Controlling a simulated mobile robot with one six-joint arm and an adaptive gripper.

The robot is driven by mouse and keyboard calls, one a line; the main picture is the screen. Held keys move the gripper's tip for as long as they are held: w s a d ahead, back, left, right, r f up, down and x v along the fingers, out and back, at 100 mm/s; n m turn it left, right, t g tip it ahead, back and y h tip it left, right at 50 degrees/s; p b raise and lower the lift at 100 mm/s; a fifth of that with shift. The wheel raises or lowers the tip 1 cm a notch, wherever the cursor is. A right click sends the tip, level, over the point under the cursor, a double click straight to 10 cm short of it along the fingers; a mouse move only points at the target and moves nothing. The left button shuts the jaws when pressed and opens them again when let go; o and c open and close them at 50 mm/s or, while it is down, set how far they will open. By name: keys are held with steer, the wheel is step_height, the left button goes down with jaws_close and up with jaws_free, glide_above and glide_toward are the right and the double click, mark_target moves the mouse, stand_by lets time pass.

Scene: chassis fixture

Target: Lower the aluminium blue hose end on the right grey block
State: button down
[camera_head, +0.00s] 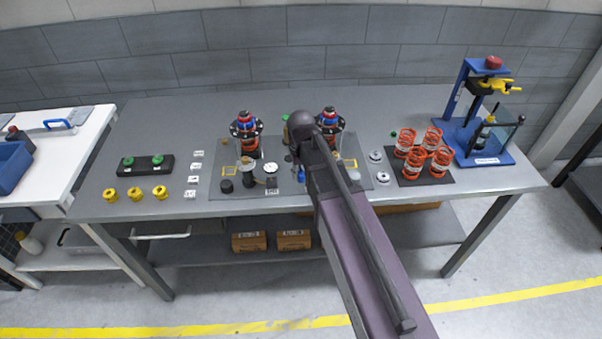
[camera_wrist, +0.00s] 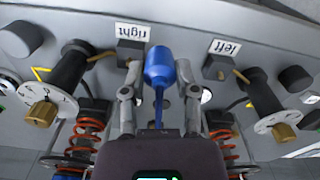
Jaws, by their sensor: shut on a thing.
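My gripper (camera_wrist: 160,85) is shut on the blue hose end (camera_wrist: 160,68), a rounded blue piece with a thin blue stem, in the middle of the wrist view. A small blue part also shows beside my arm in the head view (camera_head: 301,173). The right grey block (camera_wrist: 129,52) sits below the upside-down "right" label (camera_wrist: 132,31), just left of the hose end in the wrist view. The left grey block (camera_wrist: 216,66) is by the "left" label (camera_wrist: 225,46). I cannot tell whether the hose end touches anything below. My arm hides most of the gripper in the head view.
Black cylinders with white discs and brass knobs flank the blocks (camera_wrist: 72,66) (camera_wrist: 262,90). Two red-spring assemblies (camera_head: 246,133) (camera_head: 330,128) stand behind on the grey mat. Orange springs (camera_head: 422,150) and a blue press (camera_head: 484,140) stand to the right.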

steer(key=w+d+r+p, duration=0.2)
steer(key=w, duration=0.1)
steer(key=shift+d+r+p, duration=0.3)
steer(key=shift+d+r, duration=0.1)
steer(key=shift+w+d+r, duration=0.15)
steer(key=shift+w+d, duration=0.1)
steer(key=shift+d, duration=0.1)
steer(key=shift+f+b, duration=1.8)
steer(key=shift+f, duration=0.1)
steer(key=shift+f, duration=0.15)
steer(key=shift+f+b, duration=0.8)
steer(key=shift+b, duration=0.1)
steer(key=shift+f+b, duration=0.35)
stand_by(1.4)
steer(key=shift+c, duration=1.5)
jaws_free()
